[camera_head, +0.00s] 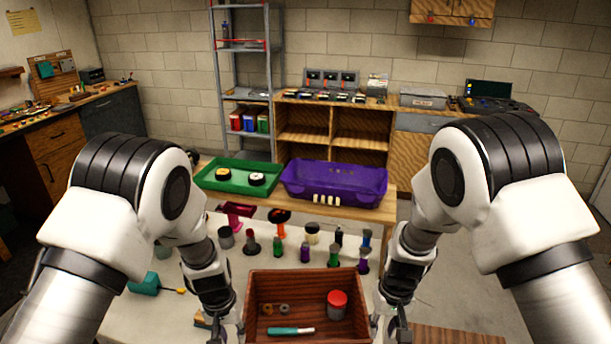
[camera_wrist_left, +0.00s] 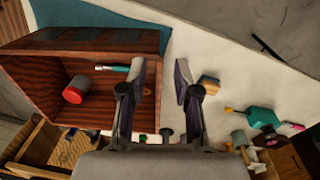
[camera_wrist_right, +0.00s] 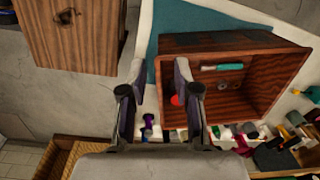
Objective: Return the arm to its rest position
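My left gripper (camera_head: 232,325) is at the left side of a brown wooden box (camera_head: 262,280). In the left wrist view its fingers (camera_wrist_left: 162,85) are apart with nothing visible held, overlapping the box's edge. My right gripper (camera_head: 392,328) is at the box's right side. In the right wrist view its fingers (camera_wrist_right: 160,85) are also apart and look empty, near the box wall (camera_wrist_right: 235,40). Whether either gripper touches the box is unclear. Inside the box lie a red-capped container (camera_head: 337,304), a teal-handled tool (camera_head: 290,331) and small rings (camera_head: 284,308).
Several coloured bottles and cups (camera_head: 305,251) stand on the white table (camera_head: 120,318) beyond the box. A teal bottle-shaped object (camera_head: 144,284) lies at left. Farther back are a green tray (camera_head: 217,187) with two wheels and a purple bin (camera_head: 335,180).

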